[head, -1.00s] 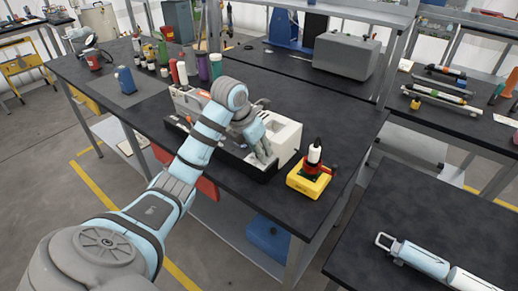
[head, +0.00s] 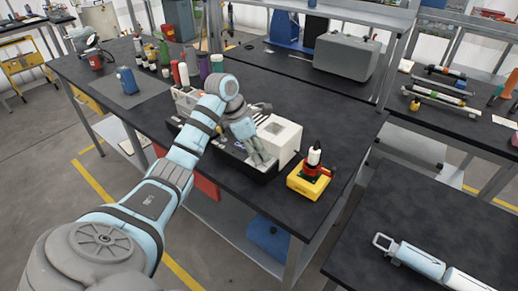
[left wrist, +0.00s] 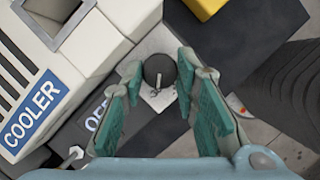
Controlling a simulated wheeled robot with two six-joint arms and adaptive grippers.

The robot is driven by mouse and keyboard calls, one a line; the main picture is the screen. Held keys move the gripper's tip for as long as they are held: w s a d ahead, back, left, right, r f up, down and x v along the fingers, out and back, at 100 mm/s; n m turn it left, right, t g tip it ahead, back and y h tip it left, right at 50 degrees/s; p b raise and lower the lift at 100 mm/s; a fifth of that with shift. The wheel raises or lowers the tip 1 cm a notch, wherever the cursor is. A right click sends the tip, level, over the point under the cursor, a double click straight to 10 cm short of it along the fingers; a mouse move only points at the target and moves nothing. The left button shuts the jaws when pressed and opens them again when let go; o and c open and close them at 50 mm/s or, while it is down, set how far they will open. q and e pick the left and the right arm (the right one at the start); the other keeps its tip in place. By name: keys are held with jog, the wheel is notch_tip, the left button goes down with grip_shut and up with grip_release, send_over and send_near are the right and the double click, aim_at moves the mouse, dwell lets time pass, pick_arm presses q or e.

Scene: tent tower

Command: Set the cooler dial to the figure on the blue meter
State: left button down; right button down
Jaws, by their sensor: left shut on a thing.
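The cooler (head: 284,134) is a white box on the dark bench; its blue COOLER label (left wrist: 33,113) shows in the left wrist view. Beside it, the round dark dial (left wrist: 158,70) with a pale pointer line sits on a light grey plate. The line points roughly up and down in that picture. An OFF label (left wrist: 97,117), partly covered, is left of the dial. My right gripper is out of view.
A yellow block with a red and white device (head: 311,176) stands right of the cooler, near the bench edge. Several bottles (head: 183,73) stand behind my left arm. A grey case (head: 346,57) is on the back bench. The bench behind the cooler is mostly clear.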

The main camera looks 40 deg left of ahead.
pick_arm(q)
jog(key=shift+m+g, duration=0.3)
jog(key=shift+m, duration=0.6)
jog(key=c, duration=1.2)
grip_release()
jog(key=shift+h, duration=0.3)
jog(key=shift+c, duration=0.2)
jog(key=shift+a, duration=0.1)
